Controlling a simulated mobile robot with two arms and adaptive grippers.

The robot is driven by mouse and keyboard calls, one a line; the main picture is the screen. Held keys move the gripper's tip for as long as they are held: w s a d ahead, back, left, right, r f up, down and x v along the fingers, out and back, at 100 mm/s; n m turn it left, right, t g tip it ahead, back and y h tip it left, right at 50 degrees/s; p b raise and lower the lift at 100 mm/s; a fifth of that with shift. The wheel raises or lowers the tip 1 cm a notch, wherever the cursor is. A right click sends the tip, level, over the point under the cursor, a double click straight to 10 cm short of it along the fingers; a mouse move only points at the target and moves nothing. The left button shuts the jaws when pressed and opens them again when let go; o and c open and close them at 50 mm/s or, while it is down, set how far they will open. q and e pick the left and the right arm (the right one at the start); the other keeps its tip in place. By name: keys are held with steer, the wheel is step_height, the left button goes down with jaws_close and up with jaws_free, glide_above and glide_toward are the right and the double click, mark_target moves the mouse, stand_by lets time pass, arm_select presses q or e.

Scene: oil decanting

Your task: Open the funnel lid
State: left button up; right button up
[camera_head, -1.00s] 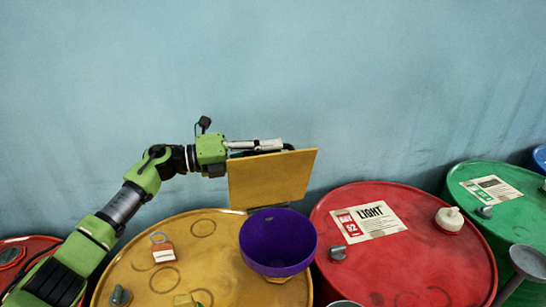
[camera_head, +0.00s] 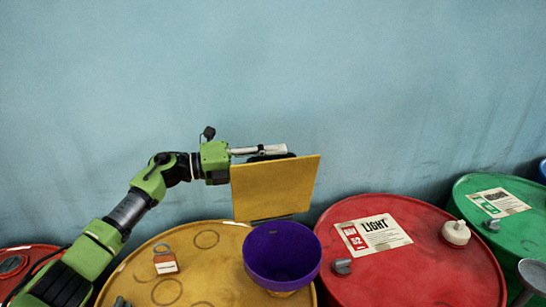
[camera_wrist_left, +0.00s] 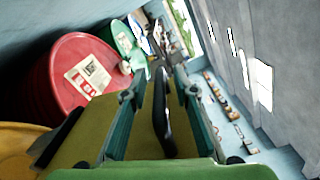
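The funnel lid (camera_head: 275,190) is a yellow square panel standing nearly upright, open, at the back rim of the purple funnel (camera_head: 281,252). The funnel sits on the yellow drum. My left gripper (camera_head: 268,150) is behind the lid's top edge, with its fingers partly hidden by the lid. In the left wrist view, the fingers of my left gripper (camera_wrist_left: 161,85) stand apart on both sides of a black handle (camera_wrist_left: 162,115), with gaps visible beside it. The lid's olive-yellow face (camera_wrist_left: 85,135) shows at the left there. My right gripper is not in view.
A blue wall stands behind.

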arm_select(q)
steer(key=v, duration=1.2)
